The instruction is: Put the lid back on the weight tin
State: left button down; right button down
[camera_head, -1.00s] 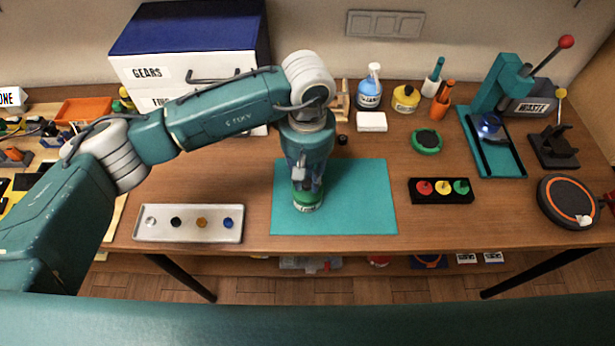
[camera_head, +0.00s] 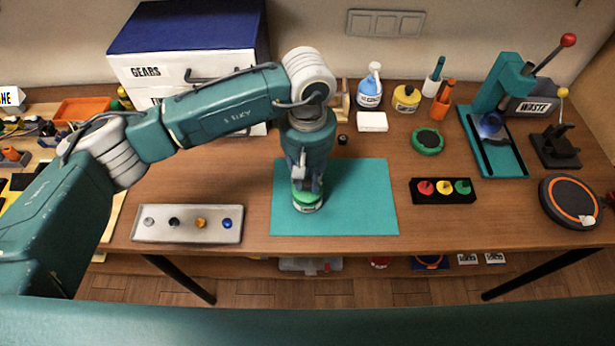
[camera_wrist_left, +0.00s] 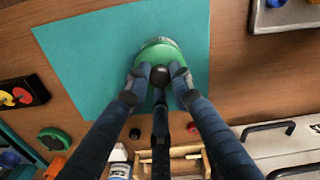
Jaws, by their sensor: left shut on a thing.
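The weight tin (camera_head: 308,209) stands upright on the teal mat (camera_head: 355,205), with a white label on its front. Its green lid (camera_head: 306,197) is on top of the tin, and I see no clear gap between them. In the left wrist view the lid (camera_wrist_left: 150,56) shows from above, with a dark round knob (camera_wrist_left: 160,75) in its middle. My left gripper (camera_head: 306,187) points down over the tin. In the wrist view its fingers (camera_wrist_left: 160,78) are shut on the knob from both sides. My right gripper is not in view.
A grey tray (camera_head: 190,237) with several small knobbed pieces lies left of the mat. A black holder (camera_head: 443,202) with red, yellow and green pieces is to the right. A green-rimmed disc (camera_head: 427,141) and bottles (camera_head: 370,92) stand behind. Most of the mat is bare.

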pick_arm(q)
jog(key=shift+f+b, duration=0.15)
jog(key=shift+b, duration=0.4)
dwell(0.5)
dwell(0.5)
jog(key=shift+b, duration=0.6)
dwell(0.5)
jog(key=c, duration=1)
grip_release()
jog(key=shift+r+p, duration=0.85)
jog(key=shift+r, duration=2.7)
